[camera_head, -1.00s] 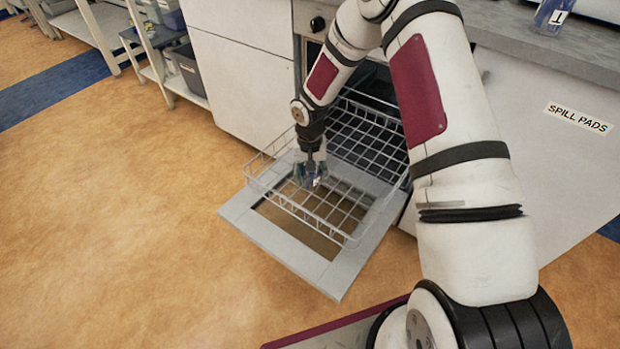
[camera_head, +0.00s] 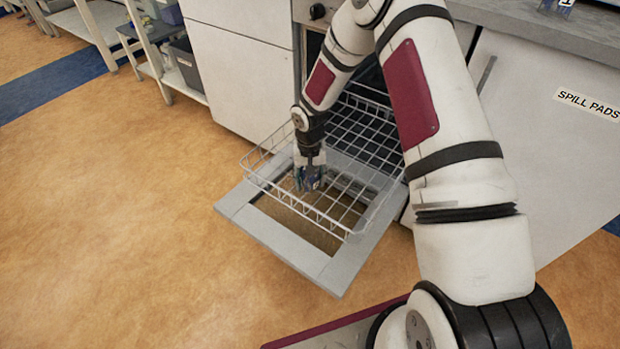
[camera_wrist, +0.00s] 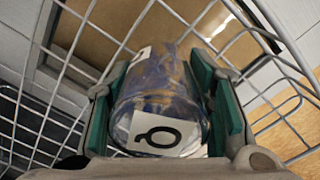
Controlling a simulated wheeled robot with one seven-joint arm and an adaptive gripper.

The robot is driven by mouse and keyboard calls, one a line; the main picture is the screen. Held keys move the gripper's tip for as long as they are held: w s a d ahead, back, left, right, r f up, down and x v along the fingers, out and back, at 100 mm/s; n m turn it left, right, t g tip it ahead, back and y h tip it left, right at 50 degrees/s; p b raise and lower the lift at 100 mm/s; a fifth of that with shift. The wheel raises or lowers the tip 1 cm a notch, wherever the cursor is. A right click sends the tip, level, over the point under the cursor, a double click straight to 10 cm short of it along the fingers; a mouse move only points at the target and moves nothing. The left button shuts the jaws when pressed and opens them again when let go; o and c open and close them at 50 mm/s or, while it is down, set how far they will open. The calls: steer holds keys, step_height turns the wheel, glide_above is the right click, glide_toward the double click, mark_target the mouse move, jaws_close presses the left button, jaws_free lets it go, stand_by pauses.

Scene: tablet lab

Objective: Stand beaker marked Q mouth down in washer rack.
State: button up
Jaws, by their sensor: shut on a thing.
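My gripper (camera_head: 311,182) points down over the front part of the washer rack. It is shut on a clear, bluish glass beaker marked Q (camera_wrist: 150,100), which sits between the green finger pads in the wrist view. The black Q on its white label faces the wrist camera. The beaker (camera_head: 308,178) looks small and partly covered by the fingers in the head view; I cannot tell which way its mouth points or whether it touches the wires. The white wire washer rack (camera_head: 347,231) is pulled out above the open washer door.
The grey open door (camera_head: 245,226) lies flat under the rack. A white cabinet front marked SPILL PADS (camera_head: 587,103) is at the right, below a grey worktop (camera_head: 510,28). A shelf with a dark bin (camera_head: 186,66) stands at the upper left. The left floor is clear.

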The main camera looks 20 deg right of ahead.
steer(key=shift+f, duration=0.35)
stand_by(0.4)
steer(key=o, duration=1.2)
steer(key=shift+o, duration=0.2)
